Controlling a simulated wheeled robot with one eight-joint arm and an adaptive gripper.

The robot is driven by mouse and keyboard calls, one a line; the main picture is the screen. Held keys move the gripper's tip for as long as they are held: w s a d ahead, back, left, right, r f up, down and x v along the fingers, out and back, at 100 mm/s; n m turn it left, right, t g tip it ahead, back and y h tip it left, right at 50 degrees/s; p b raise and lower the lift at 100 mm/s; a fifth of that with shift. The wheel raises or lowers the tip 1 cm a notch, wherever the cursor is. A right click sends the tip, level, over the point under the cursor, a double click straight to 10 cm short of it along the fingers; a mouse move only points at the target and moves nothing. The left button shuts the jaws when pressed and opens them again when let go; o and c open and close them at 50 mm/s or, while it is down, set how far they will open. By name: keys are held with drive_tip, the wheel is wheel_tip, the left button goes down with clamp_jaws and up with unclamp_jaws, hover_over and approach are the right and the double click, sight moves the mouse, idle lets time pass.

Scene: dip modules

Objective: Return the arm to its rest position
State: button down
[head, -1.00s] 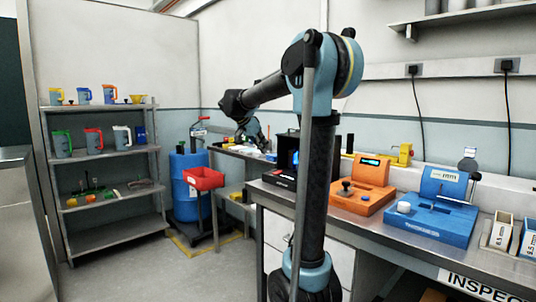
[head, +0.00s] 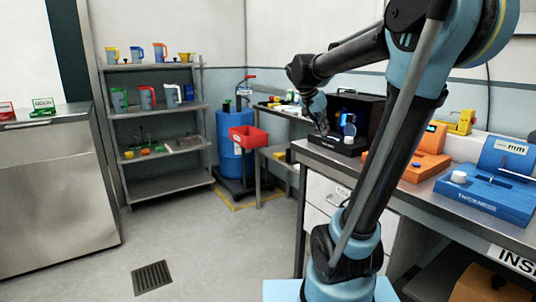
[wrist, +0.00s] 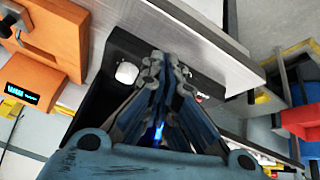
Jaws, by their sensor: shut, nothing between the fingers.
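My arm is raised and bent in the head view, its forearm reaching left from a high elbow at the upper right. The black box (wrist: 97,115) lies beneath and behind the fingers there. I cannot tell the exact gap between gripper and box.
The bench (head: 447,196) carries an orange device (head: 424,157) and a blue thickness gauge (head: 497,182). A blue drum (head: 233,150) with a red bin (head: 248,138) and shelves of jugs (head: 165,188) stand behind. A steel cabinet (head: 55,200) is at left. The floor between is open.

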drive_tip(key=s+a+f+n+y, duration=0.1)
drive_tip(key=s+f+n, duration=0.3)
drive_tip(key=s+f, duration=0.8)
drive_tip(key=s+a+f+n+g+y, duration=0.1)
drive_tip(key=s+f+n+y, duration=0.3)
drive_tip(key=s+f, duration=0.7)
drive_tip(key=s, duration=0.4)
drive_tip(key=shift+a+f, duration=0.4)
drive_tip(key=shift+w+f, duration=0.2)
drive_tip(key=shift+w, duration=0.25)
drive_tip(key=c, duration=2.3)
unclamp_jaws()
